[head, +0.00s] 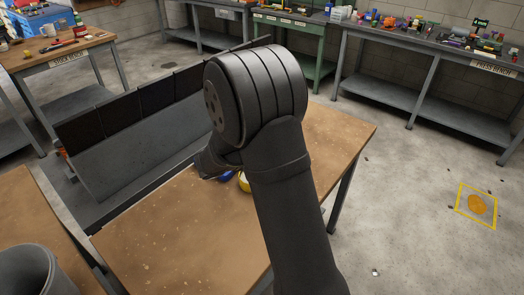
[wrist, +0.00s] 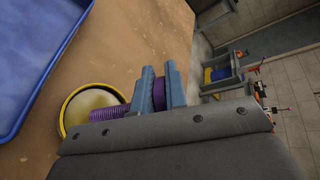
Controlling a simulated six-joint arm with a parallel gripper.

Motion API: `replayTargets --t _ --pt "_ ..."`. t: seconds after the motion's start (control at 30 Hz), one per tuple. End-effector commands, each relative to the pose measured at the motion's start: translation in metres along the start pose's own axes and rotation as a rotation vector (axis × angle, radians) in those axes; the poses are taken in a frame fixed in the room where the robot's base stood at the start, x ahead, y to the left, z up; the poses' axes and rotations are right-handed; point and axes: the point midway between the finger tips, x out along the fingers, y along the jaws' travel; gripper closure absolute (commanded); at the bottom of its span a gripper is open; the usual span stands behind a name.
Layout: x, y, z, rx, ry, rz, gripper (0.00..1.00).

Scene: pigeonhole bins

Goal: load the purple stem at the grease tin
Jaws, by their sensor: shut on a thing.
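In the wrist view my gripper (wrist: 161,72) is shut on the purple stem (wrist: 108,113). Purple shows between the blue-grey fingers, and a ribbed purple length sticks out to their left. The rest of the stem is hidden by the fingers and my wrist. A round tin with a yellow rim (wrist: 64,104) and pale contents, which looks like the grease tin, is left of the fingers. The stem's ribbed end overlaps the tin's right edge in the picture; I cannot tell whether they touch. In the head view my arm hides the gripper and stem; part of something yellow (head: 244,182) shows beside it.
A blue tray (wrist: 45,75) lies left of the tin in the wrist view. In the head view a grey rack with dark pigeonholes (head: 130,160) runs along the left of the brown bench (head: 180,245). A grey bucket (head: 35,270) stands at lower left. The bench's front is clear.

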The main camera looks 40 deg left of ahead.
Motion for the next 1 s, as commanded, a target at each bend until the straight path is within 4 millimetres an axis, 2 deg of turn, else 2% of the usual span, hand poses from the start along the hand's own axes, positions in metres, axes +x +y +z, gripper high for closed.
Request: replayTargets --t 1.0 --pt "0.0036 0.0079 -0.0040 0.001 0.000 0.000 1.00"
